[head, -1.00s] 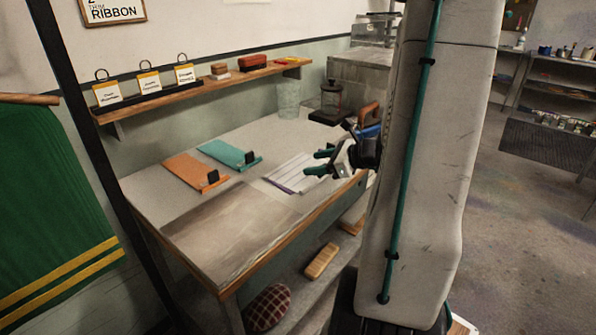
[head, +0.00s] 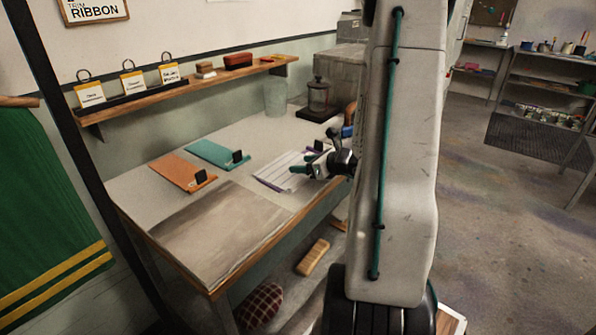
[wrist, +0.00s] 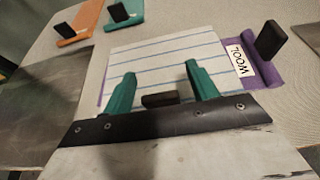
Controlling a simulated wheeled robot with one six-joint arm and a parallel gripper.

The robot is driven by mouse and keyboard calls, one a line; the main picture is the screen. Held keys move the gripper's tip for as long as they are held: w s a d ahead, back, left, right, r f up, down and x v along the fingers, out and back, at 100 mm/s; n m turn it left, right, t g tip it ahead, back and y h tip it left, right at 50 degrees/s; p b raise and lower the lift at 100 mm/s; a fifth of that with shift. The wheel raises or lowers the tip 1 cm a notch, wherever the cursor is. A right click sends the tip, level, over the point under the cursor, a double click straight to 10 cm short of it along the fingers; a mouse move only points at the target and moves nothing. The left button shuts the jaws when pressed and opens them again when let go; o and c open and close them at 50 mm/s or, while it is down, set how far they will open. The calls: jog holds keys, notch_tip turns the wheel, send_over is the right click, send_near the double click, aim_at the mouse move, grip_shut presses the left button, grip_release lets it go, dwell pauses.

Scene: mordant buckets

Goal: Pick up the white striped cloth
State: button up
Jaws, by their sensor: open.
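The white striped cloth (wrist: 166,55) lies flat on a purple board (wrist: 265,82) with a "WOOL" label (wrist: 239,61) and a black clip (wrist: 271,40). In the head view the cloth (head: 275,174) is on the table, left of my gripper (head: 305,166), which covers part of it. In the wrist view my gripper (wrist: 158,82) has its two teal fingers spread apart with nothing between them. The fingertips overlap the near part of the cloth in the picture. I cannot tell whether they touch it.
An orange board (head: 180,173) and a teal board (head: 213,154), each with a black clip, lie further left on the table (head: 128,190). A glass press (head: 318,97) on a dark base and a clear tumbler (head: 275,97) stand behind. A grey-brown sheet covers the front left.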

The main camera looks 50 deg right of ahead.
jog(key=c, duration=1.1)
jog(key=shift+c, duration=0.2)
jog(key=shift+r, duration=0.1)
